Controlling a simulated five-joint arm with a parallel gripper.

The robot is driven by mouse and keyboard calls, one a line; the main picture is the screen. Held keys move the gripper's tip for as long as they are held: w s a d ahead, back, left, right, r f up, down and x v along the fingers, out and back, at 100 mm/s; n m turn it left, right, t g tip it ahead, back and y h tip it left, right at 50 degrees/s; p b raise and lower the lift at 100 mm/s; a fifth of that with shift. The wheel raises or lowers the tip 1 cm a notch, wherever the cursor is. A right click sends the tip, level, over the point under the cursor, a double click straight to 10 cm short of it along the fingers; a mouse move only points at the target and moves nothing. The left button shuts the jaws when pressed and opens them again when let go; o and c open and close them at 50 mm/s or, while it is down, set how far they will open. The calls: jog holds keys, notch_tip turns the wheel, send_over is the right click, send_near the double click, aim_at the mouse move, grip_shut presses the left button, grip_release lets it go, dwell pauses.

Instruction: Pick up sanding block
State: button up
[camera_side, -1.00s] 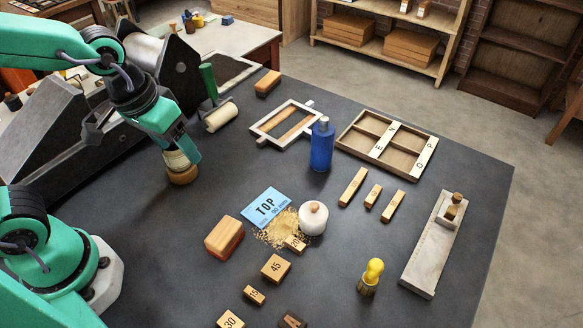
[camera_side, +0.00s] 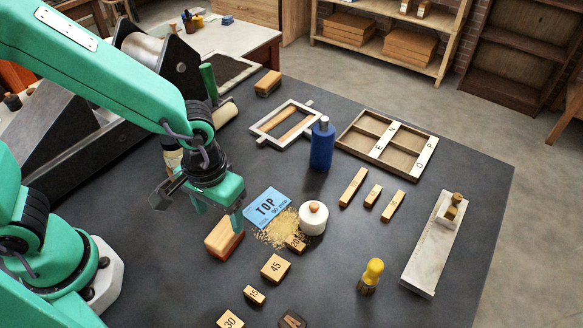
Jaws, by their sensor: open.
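The sanding block, as I take it, is a wooden block with a reddish lower part (camera_side: 222,240). It lies on the dark table left of the blue TOP card (camera_side: 266,207). My gripper (camera_side: 198,214) is open above and behind it, with its jaws spread wide. The green finger on the right overlaps the block's far right end in the picture; I cannot tell whether it touches. The other finger is out to the left. Nothing shows between the fingers.
A white lidded pot (camera_side: 313,219) and yellowish crumbs (camera_side: 277,232) lie right of the block. Several numbered wooden blocks, such as one marked 45 (camera_side: 275,268), sit in front. A blue bottle (camera_side: 321,147) stands behind. A banded container (camera_side: 172,154) is partly hidden by my arm.

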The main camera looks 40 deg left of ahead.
aim_at(223, 231)
jog(key=shift+f, duration=1.25)
jog(key=shift+f, duration=0.1)
jog(key=shift+f, duration=2.5)
jog(key=shift+c, duration=0.5)
jog(key=c, duration=1)
